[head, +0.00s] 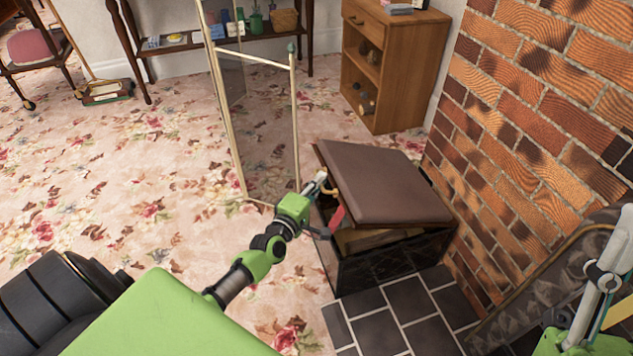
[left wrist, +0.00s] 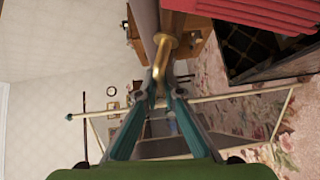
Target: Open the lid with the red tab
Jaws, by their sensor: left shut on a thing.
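The box has a brown padded lid (head: 380,182) and dark sides; it stands by the brick wall in the head view. The lid is partly raised, with a gap showing under its front edge. A red tab (head: 337,216) hangs at its left side and shows at the top right of the left wrist view (left wrist: 245,10). My left gripper (head: 322,184) is shut on the lid's brass handle (left wrist: 160,58), with the fingers around its lower end. My right gripper is not in view; only parts of my right arm show at the right edge.
A glass-panelled screen (head: 268,125) with pale frame stands just behind my left gripper. A wooden cabinet (head: 392,65) stands behind the box. The brick wall (head: 545,130) closes off the right. Dark hearth tiles (head: 395,320) lie in front; floral carpet at left is open.

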